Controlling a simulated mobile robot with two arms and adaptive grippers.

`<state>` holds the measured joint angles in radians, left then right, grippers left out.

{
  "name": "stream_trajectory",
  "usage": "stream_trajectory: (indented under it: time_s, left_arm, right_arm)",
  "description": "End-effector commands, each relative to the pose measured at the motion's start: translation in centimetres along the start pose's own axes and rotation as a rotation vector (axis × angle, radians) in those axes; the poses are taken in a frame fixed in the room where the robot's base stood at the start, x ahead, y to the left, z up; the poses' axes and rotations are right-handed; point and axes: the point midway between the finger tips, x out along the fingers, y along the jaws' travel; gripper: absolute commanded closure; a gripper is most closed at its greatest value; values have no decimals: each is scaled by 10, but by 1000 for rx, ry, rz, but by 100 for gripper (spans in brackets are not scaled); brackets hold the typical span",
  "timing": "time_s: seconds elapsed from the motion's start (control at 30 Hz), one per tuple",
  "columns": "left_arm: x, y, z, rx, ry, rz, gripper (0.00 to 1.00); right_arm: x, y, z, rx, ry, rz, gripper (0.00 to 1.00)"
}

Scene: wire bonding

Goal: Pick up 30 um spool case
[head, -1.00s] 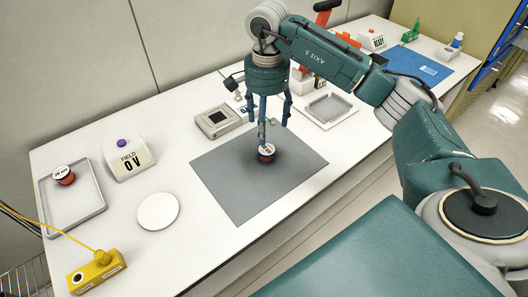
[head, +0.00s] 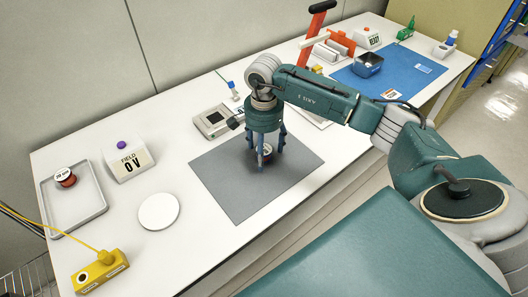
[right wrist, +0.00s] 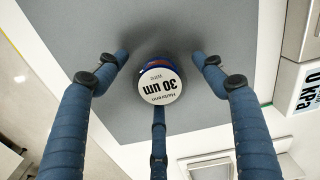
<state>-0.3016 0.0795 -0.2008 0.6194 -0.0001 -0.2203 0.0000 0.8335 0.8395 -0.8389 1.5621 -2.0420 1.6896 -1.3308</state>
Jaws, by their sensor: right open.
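The 30 um spool case (head: 267,149) stands on the grey mat (head: 228,191), partly hidden by my fingers in the head view. In the right wrist view the spool case (right wrist: 160,82) shows a white round label reading "30 um" and a dark blue and red side. My right gripper (head: 264,158) is lowered over it with its fingers spread around it. In the right wrist view my open gripper (right wrist: 160,72) has two fingers at the sides and one below the case; gaps show at the two side fingers. My left gripper is not in view.
Another red spool case (head: 65,177) lies in the grey tray (head: 88,205) at left. A "FIELD 0 V" box (head: 127,163), a white disc (head: 158,211) and a yellow device (head: 98,272) stand nearby. A grey instrument (head: 212,121) is behind the mat. A blue mat (head: 400,76) is at the far right.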

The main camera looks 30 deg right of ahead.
Motion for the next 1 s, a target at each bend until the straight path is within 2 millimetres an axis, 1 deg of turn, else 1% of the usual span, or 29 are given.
stream_trajectory:
  time_s: [0.07,0.17,0.2,0.27,0.3,0.33,0.43,0.47,0.77,0.87,1.0]
  left_arm:
    - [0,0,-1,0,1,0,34]
    - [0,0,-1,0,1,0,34]
    - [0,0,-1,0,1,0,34]
    - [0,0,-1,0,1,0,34]
    - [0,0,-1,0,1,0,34]
    - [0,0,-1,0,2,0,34]
    - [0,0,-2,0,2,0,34]
    - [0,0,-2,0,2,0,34]
    - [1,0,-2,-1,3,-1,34]
    - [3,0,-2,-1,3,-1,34]
    - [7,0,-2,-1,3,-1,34]
  right_arm:
    - [0,0,0,0,0,0,31]
    - [0,0,0,0,0,0,49]
    - [0,0,0,0,0,0,57]
    - [0,0,0,0,0,0,68]
    - [0,0,0,0,0,0,76]
    - [0,0,0,0,0,0,80]
    - [0,0,0,0,-1,0,80]
    - [-1,0,0,0,-1,0,84]
    - [-4,-1,0,1,0,-1,84]
    - [-12,-1,0,1,0,-2,84]
    - [-34,-2,0,0,1,-6,84]
